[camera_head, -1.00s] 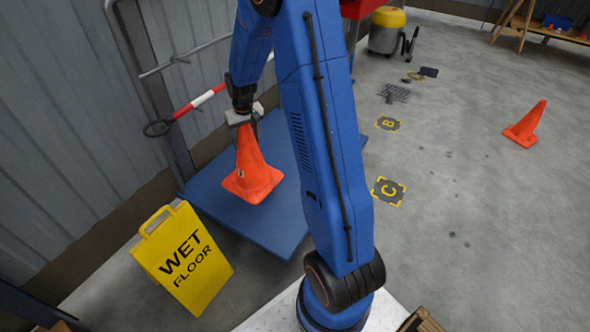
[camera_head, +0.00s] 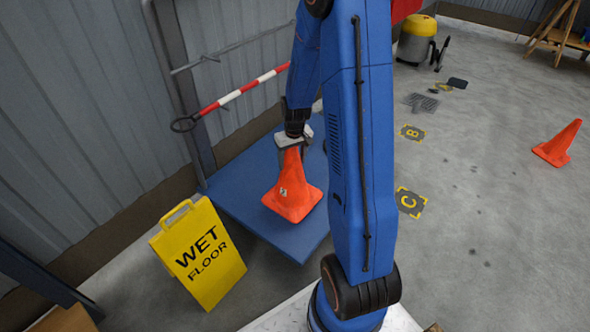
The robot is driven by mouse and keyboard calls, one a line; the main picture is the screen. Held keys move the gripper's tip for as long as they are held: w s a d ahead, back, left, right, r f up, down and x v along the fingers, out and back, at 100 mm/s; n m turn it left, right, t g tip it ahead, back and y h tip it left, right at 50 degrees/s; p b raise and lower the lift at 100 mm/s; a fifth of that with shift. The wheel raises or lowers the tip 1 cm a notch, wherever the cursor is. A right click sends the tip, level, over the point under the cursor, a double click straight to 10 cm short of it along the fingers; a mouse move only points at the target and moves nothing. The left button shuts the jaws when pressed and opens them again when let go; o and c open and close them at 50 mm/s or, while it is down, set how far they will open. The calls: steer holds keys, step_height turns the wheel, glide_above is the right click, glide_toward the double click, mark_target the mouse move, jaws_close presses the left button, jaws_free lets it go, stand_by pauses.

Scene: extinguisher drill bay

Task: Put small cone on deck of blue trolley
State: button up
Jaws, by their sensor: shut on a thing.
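My gripper (camera_head: 292,147) is shut on the top of an orange cone (camera_head: 291,193). The cone is tilted a little, its base toward the lower part of the picture, and it shows over the blue trolley deck (camera_head: 240,200). I cannot tell whether the base touches the deck or hangs just above it. My arm hides the right part of the deck. Another orange cone (camera_head: 559,144) stands on the floor at far right.
A yellow wet floor sign (camera_head: 199,252) stands just in front of the trolley. A red and white bar (camera_head: 236,93) sticks out above the deck. Floor marks B (camera_head: 412,132) and C (camera_head: 410,202) lie right of my arm. A yellow and grey vacuum (camera_head: 416,40) stands behind.

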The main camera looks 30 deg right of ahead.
steer(key=shift+f, duration=2.45)
steer(key=o, duration=1.6)
steer(key=shift+c, duration=0.2)
